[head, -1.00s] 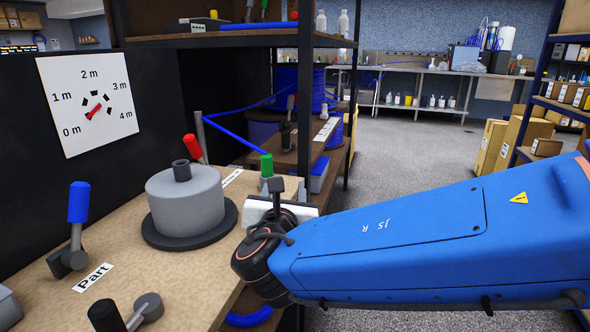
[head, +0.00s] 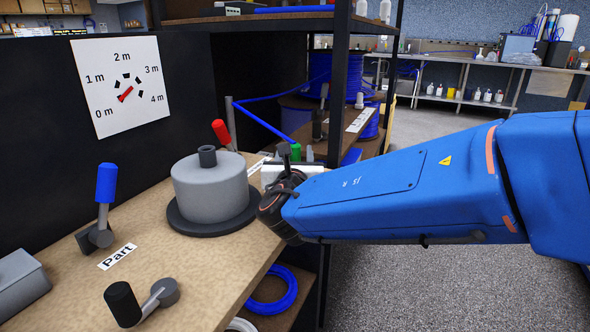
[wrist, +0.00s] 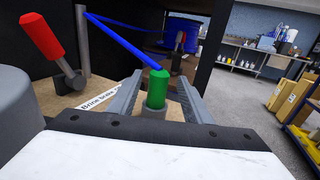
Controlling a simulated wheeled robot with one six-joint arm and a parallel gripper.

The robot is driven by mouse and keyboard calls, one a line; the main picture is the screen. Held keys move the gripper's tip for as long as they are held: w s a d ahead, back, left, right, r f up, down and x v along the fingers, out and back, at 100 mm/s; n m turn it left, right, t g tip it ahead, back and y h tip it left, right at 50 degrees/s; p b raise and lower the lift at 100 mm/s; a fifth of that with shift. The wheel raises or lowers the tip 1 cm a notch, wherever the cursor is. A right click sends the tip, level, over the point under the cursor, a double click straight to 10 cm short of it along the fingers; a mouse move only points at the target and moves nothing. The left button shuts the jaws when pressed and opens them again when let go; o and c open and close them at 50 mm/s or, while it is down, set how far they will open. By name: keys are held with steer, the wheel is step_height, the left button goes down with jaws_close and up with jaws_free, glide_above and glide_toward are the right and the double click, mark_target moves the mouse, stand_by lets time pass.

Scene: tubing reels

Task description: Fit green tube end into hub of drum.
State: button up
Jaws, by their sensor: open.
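The green tube end (head: 295,151) stands upright in a grey holder, with the blue tube running from its top up and left; it also shows in the wrist view (wrist: 158,88). My gripper (wrist: 156,96) is open, with one jaw on each side of the green end and gaps left and right. In the head view my gripper (head: 303,154) is partly hidden by its own body and the arm. The grey drum (head: 212,188) sits on a dark round base on the bench to the left, its dark hub (head: 207,156) sticking up on top.
A red-handled lever (head: 222,134) and a grey post stand behind the drum. A blue-handled lever (head: 105,185) and a black-knobbed crank (head: 124,304) are on the bench's left side. A dial board (head: 121,86) hangs behind. Shelf uprights stand near my arm.

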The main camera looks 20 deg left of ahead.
steer(key=shift+x, duration=3.25)
steer(key=shift+s+r, duration=0.1)
jaws_close()
